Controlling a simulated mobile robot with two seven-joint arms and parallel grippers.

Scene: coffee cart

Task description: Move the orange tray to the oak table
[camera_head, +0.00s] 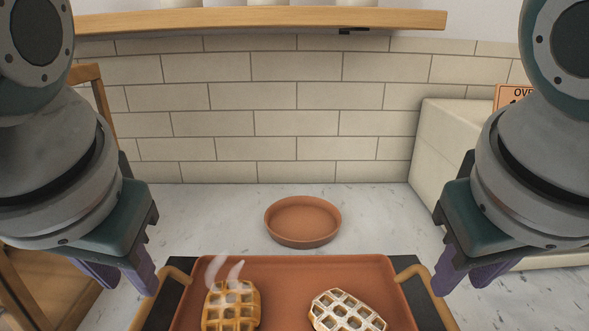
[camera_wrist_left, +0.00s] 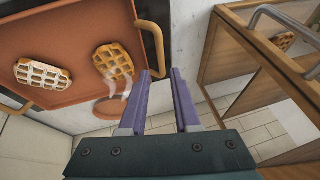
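The orange tray (camera_head: 290,266) lies at the bottom of the head view, its near part cut off, with a brass handle at each side. It carries two waffles, a golden one (camera_head: 231,305) with steam and a paler one (camera_head: 347,312). My left gripper (camera_head: 128,290) is open by the left handle (camera_head: 172,285); in the left wrist view the handle (camera_wrist_left: 157,38) is near the fingertips, and I cannot tell whether it is between them. My right gripper (camera_head: 468,288) is open, apart from the right handle (camera_head: 412,273). I cannot identify the oak table for certain.
The tray is on a dark surface (camera_head: 425,295) on a marble counter (camera_head: 380,215). A round terracotta dish (camera_head: 303,222) stands behind it. A tiled wall and wooden shelf (camera_head: 260,20) close the back. A pale box (camera_head: 455,150) stands right; wooden furniture (camera_head: 35,290) stands left.

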